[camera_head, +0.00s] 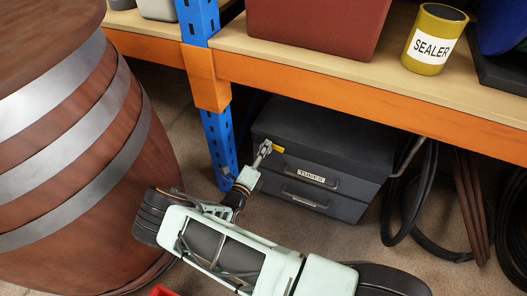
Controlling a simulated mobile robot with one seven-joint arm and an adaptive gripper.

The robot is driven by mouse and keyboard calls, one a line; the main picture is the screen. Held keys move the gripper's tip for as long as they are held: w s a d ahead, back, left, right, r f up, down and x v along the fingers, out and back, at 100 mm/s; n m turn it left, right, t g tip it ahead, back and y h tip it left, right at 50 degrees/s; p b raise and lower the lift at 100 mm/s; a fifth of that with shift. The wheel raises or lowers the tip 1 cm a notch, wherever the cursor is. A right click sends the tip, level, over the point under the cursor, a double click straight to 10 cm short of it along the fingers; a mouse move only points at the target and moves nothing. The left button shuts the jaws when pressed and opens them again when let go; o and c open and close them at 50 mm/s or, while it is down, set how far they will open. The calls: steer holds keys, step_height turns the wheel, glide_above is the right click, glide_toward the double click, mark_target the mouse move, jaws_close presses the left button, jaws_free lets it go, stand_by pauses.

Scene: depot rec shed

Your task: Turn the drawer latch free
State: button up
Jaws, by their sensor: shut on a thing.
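A dark grey drawer box (322,139) sits on the floor under the shelf. Its front has two drawers with bar handles, and the upper drawer (310,174) carries a white label. A yellow latch (279,148) is at the upper left of the front, by the top edge. My gripper (266,147) reaches up to that corner and is shut on the latch. The fingers hide part of the latch. Both drawers look closed.
A large wooden barrel (62,165) with metal bands stands at left. A blue shelf post (219,148) and an orange beam (370,98) border the box. Dark hoses (412,215) hang at right. A yellow sealer can (434,38) and red bin (318,22) are on the shelf.

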steer(key=shift+s+f+n, duration=0.1)
steer(key=shift+n, duration=0.7)
steer(key=o, duration=1.2)
steer(key=shift+c, duration=0.2)
steer(key=v, duration=1.2)
